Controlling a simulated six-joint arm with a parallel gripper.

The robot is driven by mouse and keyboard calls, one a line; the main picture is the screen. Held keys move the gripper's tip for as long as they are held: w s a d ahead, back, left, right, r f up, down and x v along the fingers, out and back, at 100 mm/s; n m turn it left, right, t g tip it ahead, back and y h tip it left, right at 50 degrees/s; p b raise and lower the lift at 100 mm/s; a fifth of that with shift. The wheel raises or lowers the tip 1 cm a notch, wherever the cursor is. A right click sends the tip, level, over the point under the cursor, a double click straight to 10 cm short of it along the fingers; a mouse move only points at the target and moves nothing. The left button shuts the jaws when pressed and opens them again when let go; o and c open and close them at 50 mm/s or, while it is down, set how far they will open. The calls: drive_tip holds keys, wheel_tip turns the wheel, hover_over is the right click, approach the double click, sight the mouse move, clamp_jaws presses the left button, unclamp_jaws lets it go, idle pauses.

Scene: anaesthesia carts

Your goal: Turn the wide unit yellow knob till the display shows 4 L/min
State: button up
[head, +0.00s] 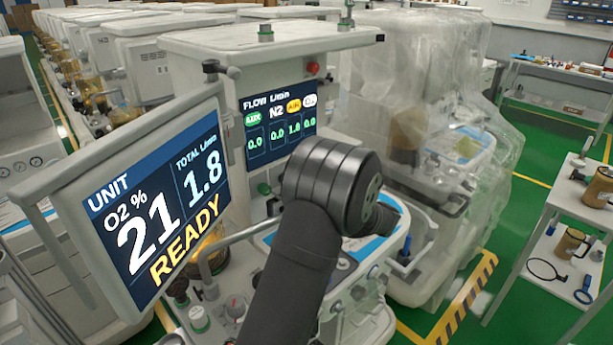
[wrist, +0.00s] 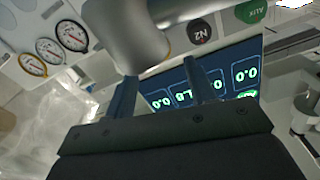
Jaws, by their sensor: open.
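The wide unit's flow display (head: 281,125) reads 0.0, 0.0, 1.8 and 0.0, with the 1.8 under the yellow AIR label (head: 293,106). The unit screen (head: 157,205) in front reads O2 21 %, total 1.8 L/min and READY. In the wrist view the flow display (wrist: 200,90) appears upside down. A black N2 knob (wrist: 199,32) and a green Aux knob (wrist: 250,11) show above it. A thick pale cylinder (wrist: 125,35) covers the area left of N2; I cannot make out the yellow knob clearly. My gripper (wrist: 159,70) is open, fingers pointing toward the panel; my arm hides it in the head view.
Round gauges (wrist: 62,45) sit on the panel at upper left in the wrist view. A curved metal handle (head: 235,240) stands out below the flow display. A plastic-wrapped machine (head: 440,130) stands to the right. A side table (head: 575,220) is at the far right, with green floor between.

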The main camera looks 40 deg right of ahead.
drive_tip(key=w, duration=0.6)
drive_tip(key=shift+w, duration=0.1)
drive_tip(key=shift+c, duration=0.4)
drive_tip(key=c, duration=0.9)
drive_tip(key=shift+n, duration=0.7)
drive_tip(key=o, duration=1)
drive_tip(key=s, duration=1.7)
drive_tip(key=shift+s, duration=0.25)
